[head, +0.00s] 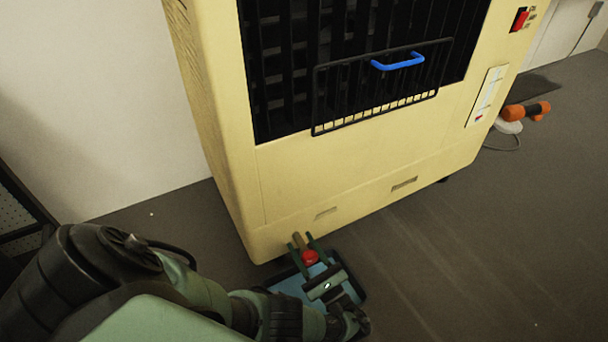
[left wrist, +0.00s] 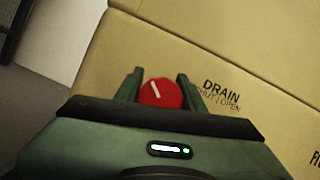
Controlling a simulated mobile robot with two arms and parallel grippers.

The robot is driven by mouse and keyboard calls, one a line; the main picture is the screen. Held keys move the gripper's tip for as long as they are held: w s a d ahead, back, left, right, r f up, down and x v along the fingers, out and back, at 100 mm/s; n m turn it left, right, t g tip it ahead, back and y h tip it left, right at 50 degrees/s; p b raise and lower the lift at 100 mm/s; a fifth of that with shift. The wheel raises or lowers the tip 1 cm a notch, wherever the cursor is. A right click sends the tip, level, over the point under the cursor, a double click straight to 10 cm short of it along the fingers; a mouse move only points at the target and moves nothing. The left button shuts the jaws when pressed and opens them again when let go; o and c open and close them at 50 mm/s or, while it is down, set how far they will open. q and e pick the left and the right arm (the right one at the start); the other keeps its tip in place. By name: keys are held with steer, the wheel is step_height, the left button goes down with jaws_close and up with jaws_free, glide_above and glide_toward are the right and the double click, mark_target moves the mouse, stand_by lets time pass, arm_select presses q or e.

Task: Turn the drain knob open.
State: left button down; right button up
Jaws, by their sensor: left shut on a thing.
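The red drain knob (head: 310,257) is low on the front of the cream machine (head: 330,190), near its lower left corner. In the left wrist view the knob (left wrist: 160,93) shows a white mark tilted toward the upper left. Black lettering "DRAIN SHUT | OPEN" (left wrist: 220,95) is to its right. My left gripper (head: 307,245) has its two green fingers on either side of the knob; in the left wrist view the gripper (left wrist: 160,88) is shut on it. My right gripper is in neither view.
A blue tray (head: 290,288) lies on the floor under the knob. A wire rack with a blue handle (head: 398,62) is on the machine's dark front opening. An orange and black tool (head: 527,111) lies on the right. The floor at the front right is clear.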

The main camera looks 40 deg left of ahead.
arm_select(q)
steer(key=shift+n+g, duration=0.6)
steer(key=shift+n, duration=0.5)
steer(key=shift+s+a+f+n+g, duration=0.1)
steer(key=shift+n+g, duration=0.3)
steer(key=shift+n, duration=0.55)
steer(key=shift+s+n+g, duration=0.1)
steer(key=shift+n+g, duration=0.3)
steer(key=shift+n, duration=0.55)
steer(key=c, duration=0.9)
jaws_free()
steer(key=shift+o, duration=0.2)
steer(key=shift+f, duration=0.15)
